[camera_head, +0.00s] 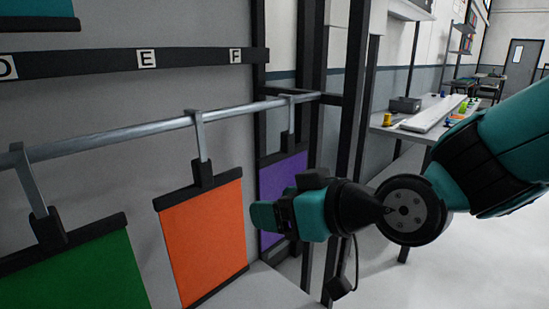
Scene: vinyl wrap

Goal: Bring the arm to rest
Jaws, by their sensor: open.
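My gripper (262,212) is teal and black and sits in the middle of the view, at the end of my arm, which comes in from the right. It is open, and nothing shows between its jaws. Its tip is in front of the gap between the orange sheet (205,240) and the purple sheet (276,190), and it covers part of the purple sheet. I cannot tell whether it touches anything.
A metal rail (150,130) carries hooks with the green sheet (70,272), the orange sheet and the purple sheet. A black strip (100,62) with letters D, E and F runs above. Dark posts (350,95) stand behind my gripper. A workbench (430,132) with small items is at the back right. Open floor (480,255) lies right.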

